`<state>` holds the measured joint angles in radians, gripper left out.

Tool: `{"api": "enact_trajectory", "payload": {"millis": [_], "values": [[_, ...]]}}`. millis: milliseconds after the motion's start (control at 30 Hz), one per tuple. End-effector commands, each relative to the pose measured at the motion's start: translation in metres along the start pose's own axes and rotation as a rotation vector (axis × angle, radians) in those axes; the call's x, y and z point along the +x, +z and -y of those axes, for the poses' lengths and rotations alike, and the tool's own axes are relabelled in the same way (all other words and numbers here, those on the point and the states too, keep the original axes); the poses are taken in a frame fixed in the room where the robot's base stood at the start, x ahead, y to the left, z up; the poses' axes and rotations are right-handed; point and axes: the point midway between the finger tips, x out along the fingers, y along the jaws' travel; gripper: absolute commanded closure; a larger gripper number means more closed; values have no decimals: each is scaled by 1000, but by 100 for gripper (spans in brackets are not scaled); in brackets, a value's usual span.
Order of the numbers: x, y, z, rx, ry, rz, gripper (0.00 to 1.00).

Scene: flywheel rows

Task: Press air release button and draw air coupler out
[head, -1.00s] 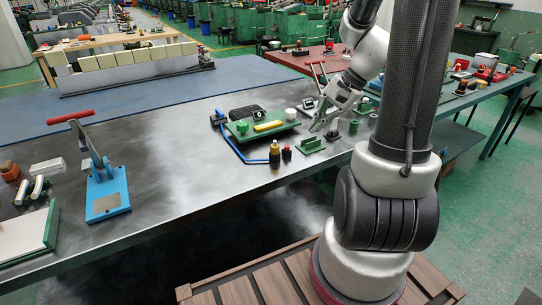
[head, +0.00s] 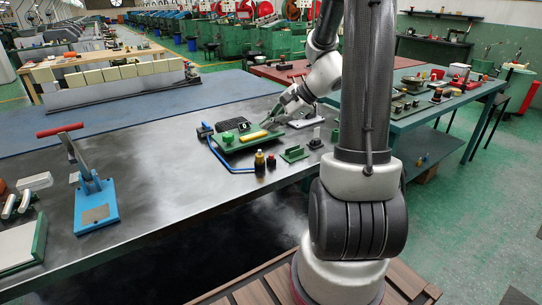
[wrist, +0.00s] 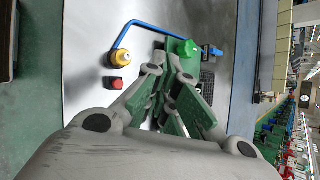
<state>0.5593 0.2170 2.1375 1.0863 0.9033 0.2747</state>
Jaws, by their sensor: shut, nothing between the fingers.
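A green board (head: 262,141) lies on the metal bench, carrying a round green knob (head: 228,138) and a yellow bar (head: 253,136). A blue air hose (head: 222,160) runs from a dark blue-and-black fitting (head: 204,130) at the board's left, around its front. I cannot tell which piece is the release button or the coupler. My gripper (head: 267,120) is shut and empty above the board's right part. In the wrist view, its green-padded fingertips (wrist: 170,68) point toward a green round piece (wrist: 182,47), with the hose (wrist: 132,32) beyond; contact is unclear.
A black mesh tray (head: 235,124) lies behind. A blue lever press (head: 97,205) stands left, with clear bench between.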

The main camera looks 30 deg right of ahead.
Motion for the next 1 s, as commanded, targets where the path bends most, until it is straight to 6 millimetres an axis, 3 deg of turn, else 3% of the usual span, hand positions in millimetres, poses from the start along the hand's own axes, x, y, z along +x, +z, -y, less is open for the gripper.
{"api": "enact_trajectory", "payload": {"millis": [500, 1000], "values": [[46, -34, -34, 2, 2, 1, 100], [52, -38, -38, -1, 2, 0, 100]]}}
